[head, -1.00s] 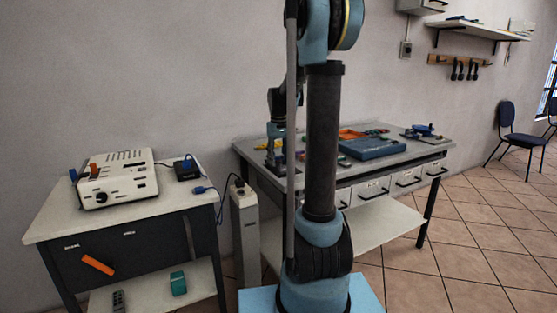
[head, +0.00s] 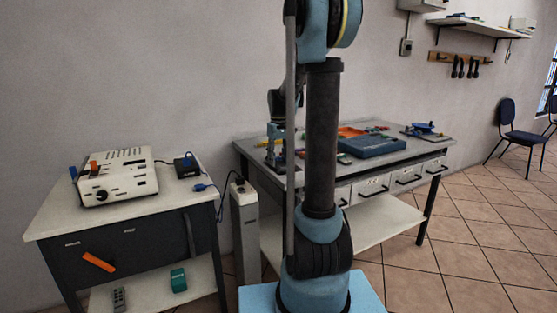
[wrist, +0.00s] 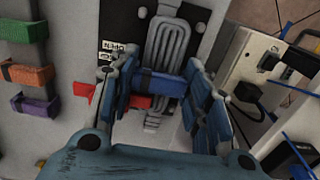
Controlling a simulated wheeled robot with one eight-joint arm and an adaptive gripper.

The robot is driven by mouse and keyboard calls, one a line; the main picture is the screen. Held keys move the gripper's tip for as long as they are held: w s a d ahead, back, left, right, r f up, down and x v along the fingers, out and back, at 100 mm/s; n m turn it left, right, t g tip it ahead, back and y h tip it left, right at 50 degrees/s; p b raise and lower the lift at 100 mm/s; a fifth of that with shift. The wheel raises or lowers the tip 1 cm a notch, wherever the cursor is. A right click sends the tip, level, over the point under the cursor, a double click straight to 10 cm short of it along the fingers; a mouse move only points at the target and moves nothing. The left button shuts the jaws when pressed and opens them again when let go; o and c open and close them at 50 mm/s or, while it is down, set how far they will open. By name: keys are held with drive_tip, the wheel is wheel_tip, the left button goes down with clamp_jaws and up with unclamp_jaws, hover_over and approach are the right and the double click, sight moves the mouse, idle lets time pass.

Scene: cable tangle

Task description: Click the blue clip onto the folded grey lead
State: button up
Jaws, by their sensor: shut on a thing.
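The blue clip (wrist: 161,83) is between the fingers of my gripper (wrist: 163,92) in the wrist view, and the gripper is shut on it. The folded grey lead (wrist: 166,45) is a bundle of several parallel loops. The clip lies crosswise over its lower part; more of the lead (wrist: 152,122) shows below the clip. I cannot tell whether the clip is clicked around the lead or only resting against it. In the head view my gripper (head: 275,155) is low over the left end of the workbench, and the clip and lead are too small to make out.
Green (wrist: 24,31), orange (wrist: 27,73) and purple (wrist: 36,107) clips sit left of my gripper. A red piece (wrist: 82,90) lies close by the left finger. A white device (wrist: 272,70) with cables stands at right. A blue tray (head: 371,146) lies farther along the workbench.

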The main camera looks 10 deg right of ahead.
drive_tip(key=shift+f, duration=0.5)
idle(0.6)
drive_tip(key=o, duration=1)
drive_tip(key=shift+c, duration=0.2)
drive_tip(key=o, duration=0.8)
drive_tip(key=shift+r, duration=0.1)
drive_tip(key=shift+r, duration=3.35)
